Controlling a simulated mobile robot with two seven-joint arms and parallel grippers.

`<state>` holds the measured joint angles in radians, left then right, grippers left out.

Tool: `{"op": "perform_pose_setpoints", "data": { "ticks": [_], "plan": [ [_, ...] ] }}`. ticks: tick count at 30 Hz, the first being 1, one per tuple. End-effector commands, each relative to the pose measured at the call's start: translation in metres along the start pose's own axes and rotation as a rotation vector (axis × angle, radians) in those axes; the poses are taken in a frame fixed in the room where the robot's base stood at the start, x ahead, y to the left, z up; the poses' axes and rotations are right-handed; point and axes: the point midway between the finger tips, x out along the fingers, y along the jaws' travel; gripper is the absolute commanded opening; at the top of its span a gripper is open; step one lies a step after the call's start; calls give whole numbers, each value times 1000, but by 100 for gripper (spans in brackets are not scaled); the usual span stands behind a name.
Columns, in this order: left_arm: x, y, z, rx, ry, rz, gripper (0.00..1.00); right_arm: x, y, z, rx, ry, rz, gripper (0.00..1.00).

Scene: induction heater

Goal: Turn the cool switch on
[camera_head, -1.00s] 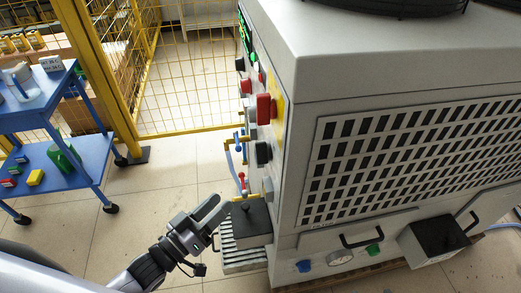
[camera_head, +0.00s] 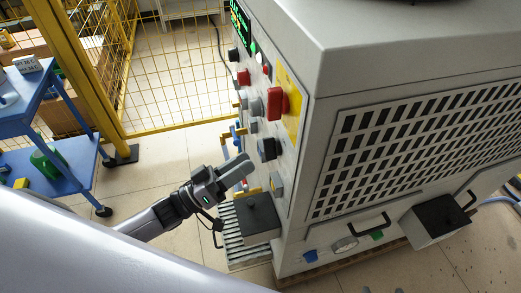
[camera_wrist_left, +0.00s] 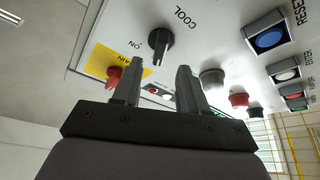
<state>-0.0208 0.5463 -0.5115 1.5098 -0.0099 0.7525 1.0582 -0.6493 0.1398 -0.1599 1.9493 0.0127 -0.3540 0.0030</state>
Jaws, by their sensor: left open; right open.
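The cool switch is a black rotary knob (camera_wrist_left: 160,42) under the word COOL in the left wrist view, with an ON mark to its left. Its handle stands roughly upright in that picture, not lined up with the ON mark. In the head view, the black knob (camera_head: 267,149) sits on the panel below a large red knob. My left gripper (camera_head: 242,168) is open and empty, in front of the panel and a little below the black knob. Its two fingers (camera_wrist_left: 158,76) show apart in the left wrist view, with the knob beyond the gap. My right gripper is not in view.
A red main knob (camera_wrist_left: 115,76) on a yellow plate is close to the left finger in the wrist view. A blue reset button (camera_wrist_left: 270,39) and other buttons lie to the right. A dark-topped box (camera_head: 258,215) juts out below the gripper. A blue cart (camera_head: 70,165) stands left.

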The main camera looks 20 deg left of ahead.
Motion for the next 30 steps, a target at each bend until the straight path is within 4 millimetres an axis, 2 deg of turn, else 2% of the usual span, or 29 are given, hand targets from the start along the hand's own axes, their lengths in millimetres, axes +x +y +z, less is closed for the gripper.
{"op": "perform_pose_setpoints", "data": {
  "ticks": [3,9,20,23,24,30],
  "plan": [
    [22,1,-2,1,3,2,43,-3,0,-4,0,0,0,69],
    [46,0,-1,1,1,0,43,-5,0,-7,0,0,1,69],
    [52,0,0,1,-1,0,43,-5,0,-7,0,0,1,69],
    [52,0,0,1,-1,0,13,-5,0,-7,0,0,1,69],
    [52,0,0,1,-1,-1,0,-5,0,-7,0,0,1,69],
    [52,0,0,3,-1,0,0,-5,0,-6,0,0,1,69]
  ]
}}
